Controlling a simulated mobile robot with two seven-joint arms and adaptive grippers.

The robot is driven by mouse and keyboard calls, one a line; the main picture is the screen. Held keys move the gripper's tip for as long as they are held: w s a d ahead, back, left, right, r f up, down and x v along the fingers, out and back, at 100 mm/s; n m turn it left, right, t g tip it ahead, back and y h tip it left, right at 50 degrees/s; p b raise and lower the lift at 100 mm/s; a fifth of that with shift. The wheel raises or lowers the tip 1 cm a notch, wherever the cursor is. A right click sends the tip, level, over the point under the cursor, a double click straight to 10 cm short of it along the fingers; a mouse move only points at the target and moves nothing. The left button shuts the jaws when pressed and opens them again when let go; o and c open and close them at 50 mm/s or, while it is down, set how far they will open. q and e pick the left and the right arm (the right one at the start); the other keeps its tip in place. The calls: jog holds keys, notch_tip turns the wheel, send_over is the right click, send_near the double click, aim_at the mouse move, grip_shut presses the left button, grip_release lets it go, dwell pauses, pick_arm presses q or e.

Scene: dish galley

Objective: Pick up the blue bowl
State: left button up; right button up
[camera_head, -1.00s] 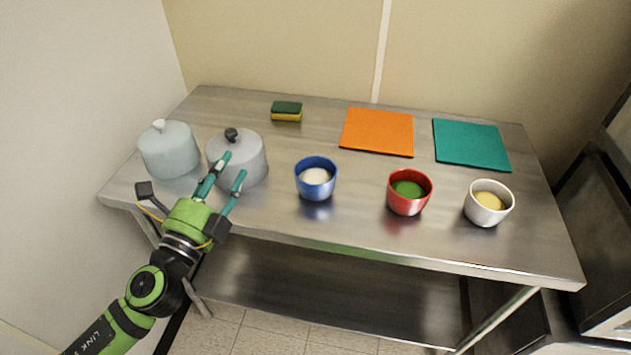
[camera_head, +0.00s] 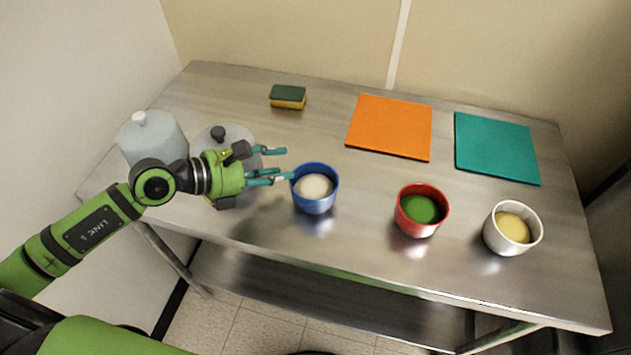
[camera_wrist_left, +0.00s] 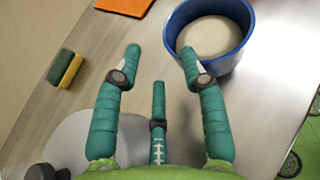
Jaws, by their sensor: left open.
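The blue bowl (camera_head: 316,204) stands upright on the steel table with a pale, off-white filling in it. It also shows at the top of the left wrist view (camera_wrist_left: 239,57), just beyond the fingertips. My left gripper (camera_head: 284,164) is open and empty. It points right, and its fingertips are just left of the bowl's rim. In the left wrist view the right-hand finger is close to the bowl's near wall; I cannot tell whether it touches. My right gripper is not in view.
A red bowl (camera_head: 410,225) with green contents and a white bowl (camera_head: 497,241) with yellow contents stand to the right. Behind are a sponge (camera_head: 288,96), an orange mat (camera_head: 390,126) and a teal mat (camera_head: 497,147).

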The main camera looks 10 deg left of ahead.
aim_at(298, 167)
pick_arm(q)
jog(key=d, duration=0.1)
jog(key=w+d+p, duration=0.1)
jog(key=d+f, duration=0.1)
jog(key=shift+w+p, duration=0.25)
jog(key=shift+p, duration=0.15)
jog(key=shift+w+d+f, duration=0.55)
jog(key=shift+w+f, duration=0.05)
jog(key=shift+w, duration=0.05)
jog(key=c, duration=0.7)
grip_shut()
jog(key=shift+r, duration=0.1)
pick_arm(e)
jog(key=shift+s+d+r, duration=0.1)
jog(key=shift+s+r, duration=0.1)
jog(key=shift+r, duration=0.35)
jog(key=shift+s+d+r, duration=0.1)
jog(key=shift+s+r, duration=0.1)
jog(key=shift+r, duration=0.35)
